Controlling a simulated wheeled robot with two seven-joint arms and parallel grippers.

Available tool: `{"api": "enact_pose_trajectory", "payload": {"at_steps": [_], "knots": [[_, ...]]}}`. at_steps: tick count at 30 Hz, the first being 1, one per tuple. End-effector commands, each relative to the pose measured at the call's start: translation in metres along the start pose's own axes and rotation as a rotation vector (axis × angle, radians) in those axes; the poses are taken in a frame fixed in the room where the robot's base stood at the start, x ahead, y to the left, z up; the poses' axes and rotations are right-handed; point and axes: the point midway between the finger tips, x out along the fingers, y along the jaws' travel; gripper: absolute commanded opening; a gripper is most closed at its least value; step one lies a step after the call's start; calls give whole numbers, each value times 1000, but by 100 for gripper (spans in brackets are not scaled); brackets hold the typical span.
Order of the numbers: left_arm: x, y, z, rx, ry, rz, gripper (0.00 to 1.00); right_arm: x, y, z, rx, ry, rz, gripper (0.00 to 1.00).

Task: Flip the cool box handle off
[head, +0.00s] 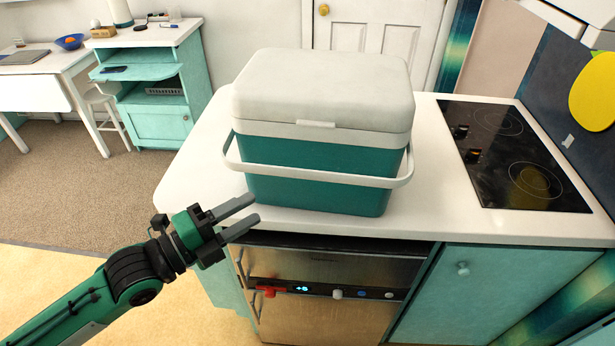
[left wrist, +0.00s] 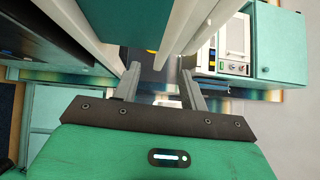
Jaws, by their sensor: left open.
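The cool box (head: 320,195) stands on the white counter, with a teal body and a pale grey lid (head: 320,85) that is closed. Its white handle (head: 315,176) is swung down across the front, with its bar in front of the teal body below the lid's rim. My left gripper (head: 254,209) is open and empty, in front of the box's lower left corner, below the handle's left end. In the left wrist view, the gripper (left wrist: 161,80) has its two fingers apart, with the teal box body (left wrist: 112,25) and pale bars above; I cannot tell which bar is the handle. My right gripper is not seen.
The white counter (head: 470,228) has a black hob (head: 510,150) to the right of the box. A steel-fronted appliance (head: 330,315) with knobs and a red handle sits below the counter edge. A teal cabinet (head: 495,290) is beside it. Open floor lies left.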

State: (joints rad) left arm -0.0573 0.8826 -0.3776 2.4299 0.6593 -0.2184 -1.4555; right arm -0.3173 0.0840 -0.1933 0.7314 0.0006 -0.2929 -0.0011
Motion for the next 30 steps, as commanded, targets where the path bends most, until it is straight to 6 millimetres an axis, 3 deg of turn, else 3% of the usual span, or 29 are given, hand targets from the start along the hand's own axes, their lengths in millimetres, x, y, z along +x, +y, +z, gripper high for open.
{"api": "enact_pose_trajectory", "payload": {"at_steps": [8,21,30], "knots": [[9,-12,-3,49,19,-34,44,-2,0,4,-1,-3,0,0],[65,-15,-4,46,19,-33,44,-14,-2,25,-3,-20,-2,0],[106,-16,-5,46,19,-31,44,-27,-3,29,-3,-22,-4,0]]}}
